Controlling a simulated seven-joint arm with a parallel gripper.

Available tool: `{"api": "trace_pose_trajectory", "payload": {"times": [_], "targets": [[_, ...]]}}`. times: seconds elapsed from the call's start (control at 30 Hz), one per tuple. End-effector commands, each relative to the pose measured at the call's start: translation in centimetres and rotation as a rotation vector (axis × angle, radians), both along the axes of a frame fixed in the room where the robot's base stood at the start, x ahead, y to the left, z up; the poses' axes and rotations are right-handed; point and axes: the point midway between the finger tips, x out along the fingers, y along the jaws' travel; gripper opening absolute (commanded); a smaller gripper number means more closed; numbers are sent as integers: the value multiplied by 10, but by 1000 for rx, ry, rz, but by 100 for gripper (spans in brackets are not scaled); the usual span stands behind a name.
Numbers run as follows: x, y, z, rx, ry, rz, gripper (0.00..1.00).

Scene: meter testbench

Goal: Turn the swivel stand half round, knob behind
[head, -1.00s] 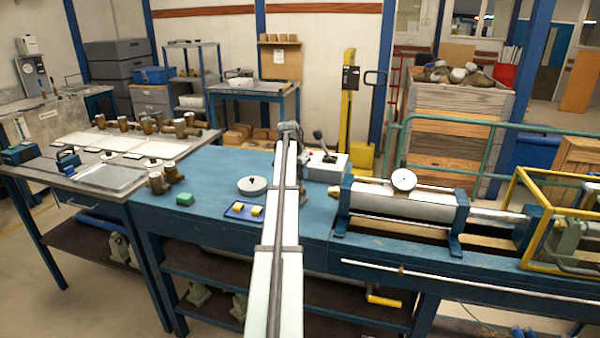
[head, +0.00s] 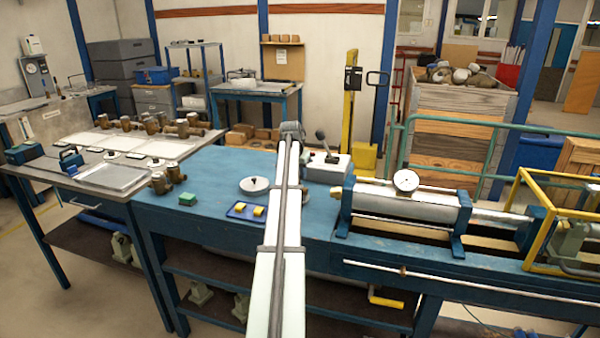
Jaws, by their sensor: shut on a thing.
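I cannot pick out the swivel stand or its knob for certain. A low round grey disc (head: 254,186) with a small dark piece at its centre lies on the blue bench just left of my arm; I cannot tell whether it belongs to the stand. My arm runs from the bottom edge up across the bench to a grey joint at its far end. My gripper is hidden behind my own arm, so its fingers and whatever is between them do not show. The bench surface directly behind the arm is also hidden.
A grey box with a black-knobbed lever (head: 327,166) stands close right of the arm. A blue tray with yellow blocks (head: 233,215) and a green block (head: 187,199) lie left. A cylinder rig with a dial gauge (head: 405,181) fills the right. Bare bench (head: 215,172) shows back left.

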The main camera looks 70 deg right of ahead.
Motion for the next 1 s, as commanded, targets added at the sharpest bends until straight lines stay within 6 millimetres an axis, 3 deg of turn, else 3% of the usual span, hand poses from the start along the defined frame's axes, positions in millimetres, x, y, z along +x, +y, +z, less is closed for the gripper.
{"api": "trace_pose_trajectory", "payload": {"times": [0.1, 0.13, 0.37, 0.73, 1.0], "targets": [[2, 0, 0, -1, -4, 4, 0], [2, 0, 0, -1, -4, 4, 30], [2, 0, 0, 0, -3, 1, 52], [1, 2, 5, -1, -3, 1, 53], [2, 18, 44, -2, -2, 1, 53]]}}
